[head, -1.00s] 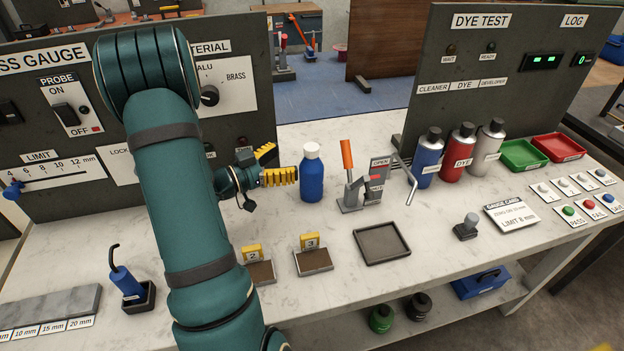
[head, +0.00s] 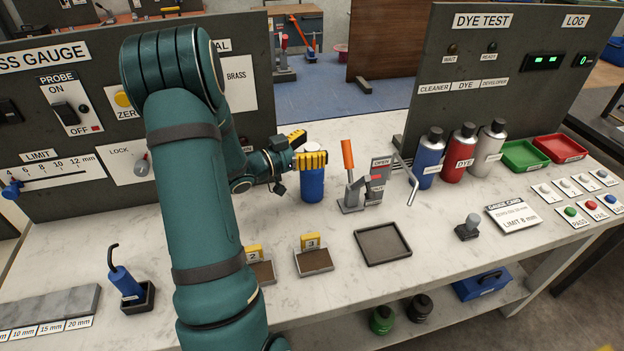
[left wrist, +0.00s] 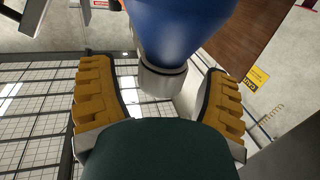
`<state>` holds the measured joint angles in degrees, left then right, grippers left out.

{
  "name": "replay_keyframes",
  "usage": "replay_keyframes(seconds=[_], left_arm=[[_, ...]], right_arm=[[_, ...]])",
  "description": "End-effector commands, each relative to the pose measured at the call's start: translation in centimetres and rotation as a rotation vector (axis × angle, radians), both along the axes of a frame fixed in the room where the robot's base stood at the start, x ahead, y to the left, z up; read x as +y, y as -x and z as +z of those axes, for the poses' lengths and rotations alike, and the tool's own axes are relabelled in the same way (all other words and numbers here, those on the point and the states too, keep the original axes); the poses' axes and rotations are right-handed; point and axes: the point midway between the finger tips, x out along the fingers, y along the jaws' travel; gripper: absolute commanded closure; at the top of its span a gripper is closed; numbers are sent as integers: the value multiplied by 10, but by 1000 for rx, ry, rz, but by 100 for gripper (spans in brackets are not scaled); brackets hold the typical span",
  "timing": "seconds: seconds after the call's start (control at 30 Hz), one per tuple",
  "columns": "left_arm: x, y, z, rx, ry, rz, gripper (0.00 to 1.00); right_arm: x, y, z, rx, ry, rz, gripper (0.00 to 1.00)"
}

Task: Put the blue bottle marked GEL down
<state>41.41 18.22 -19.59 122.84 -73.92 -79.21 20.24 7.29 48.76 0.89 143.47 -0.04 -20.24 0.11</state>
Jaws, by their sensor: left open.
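The blue bottle (head: 312,187) stands upright on the bench, left of the lever clamp. Its white cap is largely hidden behind the yellow fingers in the head view, and no GEL marking is readable. My left gripper (head: 306,149) is open at the bottle's upper part, one finger on the near side and one on the far side. In the left wrist view the bottle (left wrist: 180,30) reaches between the two spread fingers, with a gap visible on each side. Of my right gripper, at most a small yellow patch shows at the head view's bottom right edge.
Right of the bottle stand the orange-handled clamp (head: 352,180) and a blue can (head: 428,160) among other cans. An empty dark tray (head: 382,258) lies in front. Bare bench lies between bottle and blocks.

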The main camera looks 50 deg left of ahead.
Motion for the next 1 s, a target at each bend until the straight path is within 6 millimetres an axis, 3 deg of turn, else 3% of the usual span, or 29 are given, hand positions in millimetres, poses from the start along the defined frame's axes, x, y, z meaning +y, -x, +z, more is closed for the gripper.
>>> replay_keyframes(seconds=[0.03, 0.2, 0.23, 0.83, 1.0], left_arm=[[0, 0, 0, 0, 0, 0, 34], [0, 0, 0, 0, 0, 0, 93], [0, 0, 0, 0, 0, 0, 100], [0, 0, 1, -1, -1, 0, 100], [0, 0, 16, -4, -4, 1, 100]], right_arm=[[0, 0, 0, 0, 0, 0, 52], [0, 0, 0, 0, 0, 0, 52], [0, 0, 0, 0, 0, 0, 52], [0, 0, 0, 0, 0, 0, 52], [0, 1, 5, 2, 0, 1, 52]])
